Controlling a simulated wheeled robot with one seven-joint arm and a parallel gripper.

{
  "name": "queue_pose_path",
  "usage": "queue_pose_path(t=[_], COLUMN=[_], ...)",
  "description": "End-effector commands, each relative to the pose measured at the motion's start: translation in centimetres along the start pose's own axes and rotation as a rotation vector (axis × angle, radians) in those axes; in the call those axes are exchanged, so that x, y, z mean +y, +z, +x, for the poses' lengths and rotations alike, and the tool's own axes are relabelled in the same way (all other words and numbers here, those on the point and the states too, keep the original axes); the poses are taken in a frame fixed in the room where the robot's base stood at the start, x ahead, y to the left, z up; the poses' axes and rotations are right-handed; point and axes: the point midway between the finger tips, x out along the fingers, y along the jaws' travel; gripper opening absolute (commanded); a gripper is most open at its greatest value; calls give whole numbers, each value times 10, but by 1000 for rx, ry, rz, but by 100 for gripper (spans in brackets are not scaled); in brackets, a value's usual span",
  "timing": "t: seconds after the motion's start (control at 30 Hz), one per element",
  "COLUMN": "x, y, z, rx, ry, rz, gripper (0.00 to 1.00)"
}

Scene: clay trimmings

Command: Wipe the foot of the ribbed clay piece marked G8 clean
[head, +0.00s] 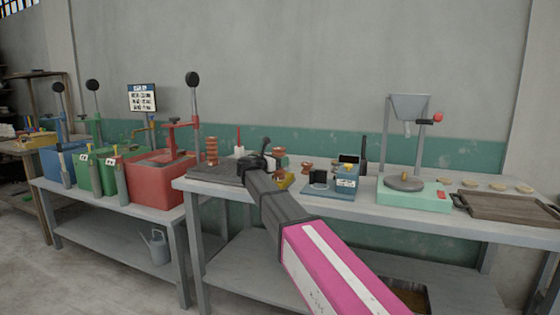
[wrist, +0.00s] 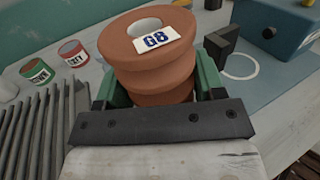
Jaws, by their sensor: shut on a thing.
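The ribbed clay piece (wrist: 140,72) is terracotta, with a round hole in its top and a white label reading G8 in blue. In the wrist view my gripper (wrist: 160,80) is shut on it, with a green jaw at each side. Its lower end is hidden behind the gripper's dark crossbar, so I cannot see the foot. In the head view my gripper (head: 262,160) is over the middle bench, near the dark ribbed mat (head: 215,173); the arm partly covers that spot. I cannot tell whether the piece is resting or lifted.
Two labelled cans (wrist: 72,52) show in the wrist view. Another ribbed clay piece (head: 211,151) stands left. A green scale (head: 415,192) and wooden tray (head: 508,207) are farther right.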

Motion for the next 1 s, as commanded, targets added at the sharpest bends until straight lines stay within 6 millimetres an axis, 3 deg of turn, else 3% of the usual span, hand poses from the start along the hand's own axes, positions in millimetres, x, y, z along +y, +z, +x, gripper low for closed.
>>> queue_pose_path(t=[0.37, 1.0], x=[-6, 8], y=[-1, -1], z=[-12, 14], rx=[4, 3], ry=[-1, 1], rz=[-1, 1], gripper=[20, 20])
